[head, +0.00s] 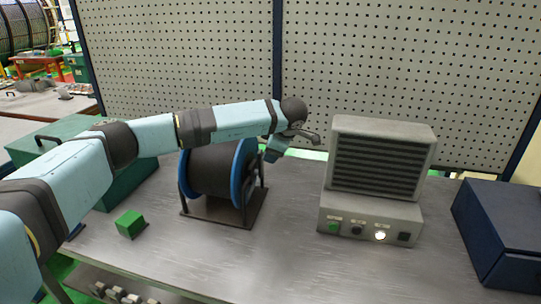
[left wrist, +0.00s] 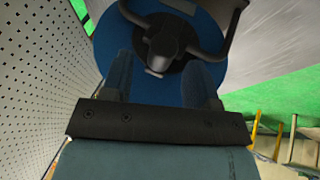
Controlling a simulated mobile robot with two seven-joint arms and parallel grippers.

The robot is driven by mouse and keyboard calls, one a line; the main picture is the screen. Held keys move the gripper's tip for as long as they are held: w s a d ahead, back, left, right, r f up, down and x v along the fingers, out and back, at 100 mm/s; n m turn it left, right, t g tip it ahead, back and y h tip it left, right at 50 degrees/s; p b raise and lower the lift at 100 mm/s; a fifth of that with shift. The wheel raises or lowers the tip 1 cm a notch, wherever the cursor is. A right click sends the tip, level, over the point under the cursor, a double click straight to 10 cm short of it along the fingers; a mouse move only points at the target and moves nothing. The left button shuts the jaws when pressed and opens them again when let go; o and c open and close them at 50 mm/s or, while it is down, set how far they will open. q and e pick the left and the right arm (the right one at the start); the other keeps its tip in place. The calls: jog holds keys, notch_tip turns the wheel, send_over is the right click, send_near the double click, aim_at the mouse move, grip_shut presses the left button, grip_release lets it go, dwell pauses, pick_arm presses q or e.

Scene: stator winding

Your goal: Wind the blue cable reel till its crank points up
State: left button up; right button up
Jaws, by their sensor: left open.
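The blue cable reel (head: 244,172) stands on a dark stand at the middle of the bench in the head view. It has blue flanges and a drum wound with dark cable. My left arm reaches across above it, and my left gripper (head: 274,152) is at the reel's right side. In the left wrist view the blue flange (left wrist: 100,42) and a dark hub (left wrist: 165,42) with dark bars lie ahead of the left gripper (left wrist: 162,78). Its two fingers are apart, with the hub beyond the gap. The crank's direction cannot be told. My right gripper is not in view.
A grey louvred unit (head: 382,160) with buttons and a lit lamp stands right of the reel. A small green block (head: 130,224) lies at front left, a green case (head: 65,130) behind it. A dark blue box (head: 500,230) is at far right. The front middle bench is clear.

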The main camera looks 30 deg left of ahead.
pick_arm(q)
jog(key=v, duration=1.1)
jog(key=shift+b, duration=0.45)
jog(key=shift+c, duration=0.4)
